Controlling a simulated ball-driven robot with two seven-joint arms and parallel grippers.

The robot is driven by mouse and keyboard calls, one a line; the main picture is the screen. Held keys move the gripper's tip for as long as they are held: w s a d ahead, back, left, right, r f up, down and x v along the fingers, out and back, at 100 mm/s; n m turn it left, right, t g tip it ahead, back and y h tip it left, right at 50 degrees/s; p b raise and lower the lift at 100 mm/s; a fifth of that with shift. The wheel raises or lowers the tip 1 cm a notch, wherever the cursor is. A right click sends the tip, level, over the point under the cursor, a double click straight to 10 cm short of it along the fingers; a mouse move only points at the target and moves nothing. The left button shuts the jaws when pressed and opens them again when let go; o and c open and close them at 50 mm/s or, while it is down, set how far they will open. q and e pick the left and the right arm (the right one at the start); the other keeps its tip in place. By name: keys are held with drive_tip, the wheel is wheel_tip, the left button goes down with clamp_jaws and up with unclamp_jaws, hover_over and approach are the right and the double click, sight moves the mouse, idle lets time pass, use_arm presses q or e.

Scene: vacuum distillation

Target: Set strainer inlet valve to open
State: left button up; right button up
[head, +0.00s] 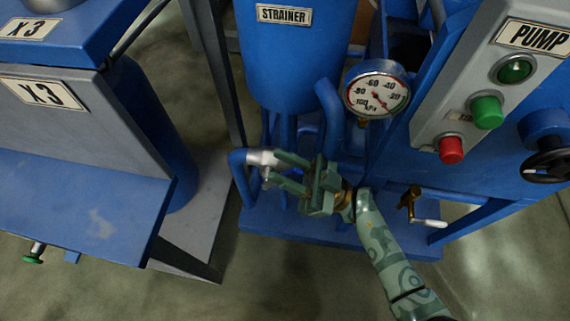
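The strainer (285,55) is a blue tank with a STRAINER label (284,15). Below it, a bent blue pipe (240,175) meets a silver valve fitting (260,157), which I take for the strainer inlet valve. My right gripper (275,171) comes in from the lower right, its green fingers pointing left and spread apart beside the fitting. The upper fingertip overlaps the fitting's right end; I cannot tell if they touch. The valve's lever is largely hidden by the fingers, so its setting is unclear. My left gripper is not in view.
A pressure gauge (377,90) stands just above my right gripper. The pump panel (470,75) has green and red buttons. A brass valve with a white-tipped lever (428,222) is right of my forearm. Blue-grey equipment (75,200) stands at left, with floor between.

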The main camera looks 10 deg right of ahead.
drive_tip(key=v, duration=0.7)
drive_tip(key=shift+d+f, duration=0.15)
drive_tip(key=shift+d, duration=0.05)
